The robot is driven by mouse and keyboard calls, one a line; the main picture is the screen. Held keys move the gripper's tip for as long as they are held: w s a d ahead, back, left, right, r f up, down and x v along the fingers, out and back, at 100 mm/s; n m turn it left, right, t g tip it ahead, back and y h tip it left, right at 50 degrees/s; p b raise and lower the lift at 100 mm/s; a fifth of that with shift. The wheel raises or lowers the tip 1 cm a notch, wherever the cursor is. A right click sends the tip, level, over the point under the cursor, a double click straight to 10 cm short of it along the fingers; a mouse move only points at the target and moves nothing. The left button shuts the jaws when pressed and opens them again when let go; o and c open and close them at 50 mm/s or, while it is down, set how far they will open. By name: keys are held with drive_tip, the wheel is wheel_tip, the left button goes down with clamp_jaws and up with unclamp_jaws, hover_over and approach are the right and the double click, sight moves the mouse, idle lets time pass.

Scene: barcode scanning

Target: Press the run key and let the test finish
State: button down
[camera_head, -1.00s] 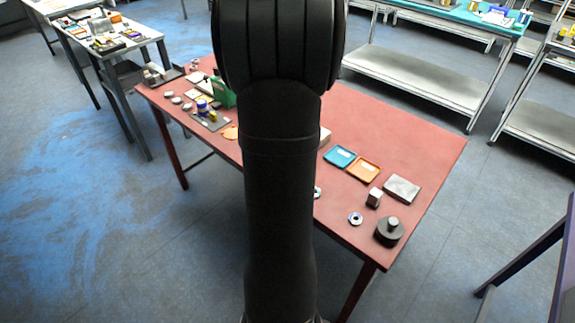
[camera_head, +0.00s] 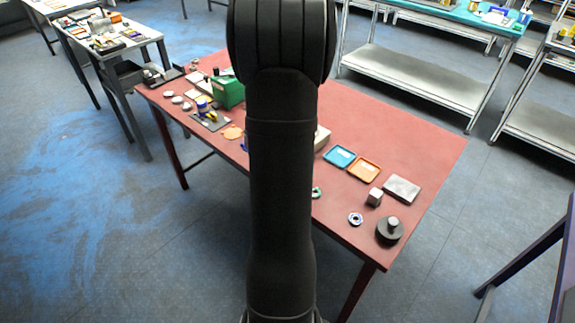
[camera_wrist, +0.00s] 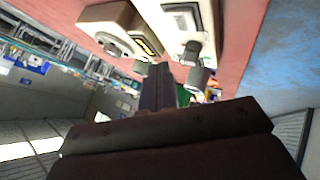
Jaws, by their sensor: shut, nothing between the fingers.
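In the wrist view my gripper (camera_wrist: 157,87) is shut and empty, its dark fingers pointing toward a beige device (camera_wrist: 108,17) with a round dark-rimmed part. Beside it is a pale panel (camera_wrist: 184,19) with a dark-framed window, and a grey knob-like part (camera_wrist: 190,53) sits near the fingertips. I cannot tell which part is the run key, or whether the fingers touch anything. In the head view my own arm hides the gripper and most of the device; only a beige edge (camera_head: 322,137) shows right of the arm.
The red table (camera_head: 420,140) also holds a green box (camera_head: 228,92), a blue tray (camera_head: 339,156), an orange tray (camera_head: 363,169), a grey plate (camera_head: 402,188), a metal block (camera_head: 374,197) and a dark round weight (camera_head: 390,230). The table's far right is clear.

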drive_tip(key=shift+f, duration=1.85)
drive_tip(key=shift+f, duration=0.1)
idle(0.5)
drive_tip(key=shift+f, duration=0.3)
